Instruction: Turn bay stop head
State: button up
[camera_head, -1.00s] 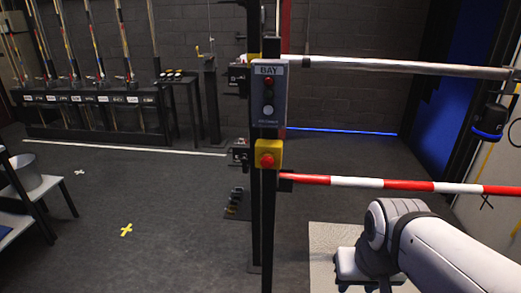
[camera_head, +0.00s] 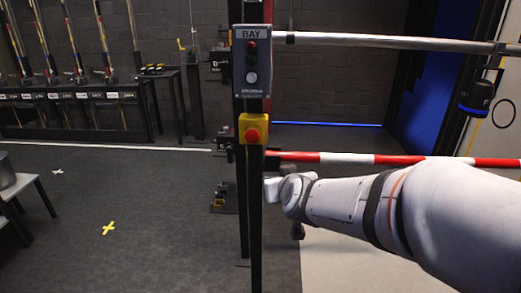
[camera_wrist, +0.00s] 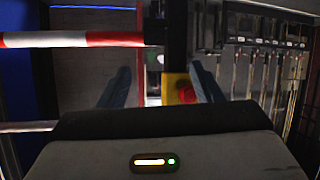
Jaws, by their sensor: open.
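The bay stop head is a red round knob (camera_head: 252,135) on a yellow box (camera_head: 244,121), fixed to a black post under the grey BAY panel (camera_head: 252,80). In the wrist view the red knob (camera_wrist: 187,93) and yellow box (camera_wrist: 173,80) show between my two fingers, close to the right finger. My gripper (camera_wrist: 160,88) is open, with nothing between the fingers that I can see held. In the head view my arm's end is right of the post and below the stop head; its fingers are not clear there. Whether a finger touches the box cannot be told.
A red-and-white bar (camera_head: 400,160) runs right from the post, above my arm. A silver rail (camera_head: 400,42) runs higher up. A cue rack (camera_head: 75,115) stands at the back left.

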aim_at(252, 139)
jog(key=w+a+r+t+b, duration=0.1)
jog(key=w+a+t+b, duration=0.1)
jog(key=w+t, duration=0.1)
jog(key=w+a+r+t+b, duration=0.1)
jog(key=w+a+t+b, duration=0.1)
jog(key=w, duration=0.3)
jog(key=w+a+r+t+b, duration=0.1)
jog(key=w+a+t+b, duration=0.1)
jog(key=w+a+t, duration=0.2)
jog(key=shift+w+a+r+t+h, duration=0.1)
jog(key=shift+w+r+t+h, duration=0.2)
jog(key=shift+h, duration=0.1)
jog(key=shift+c, duration=0.5)
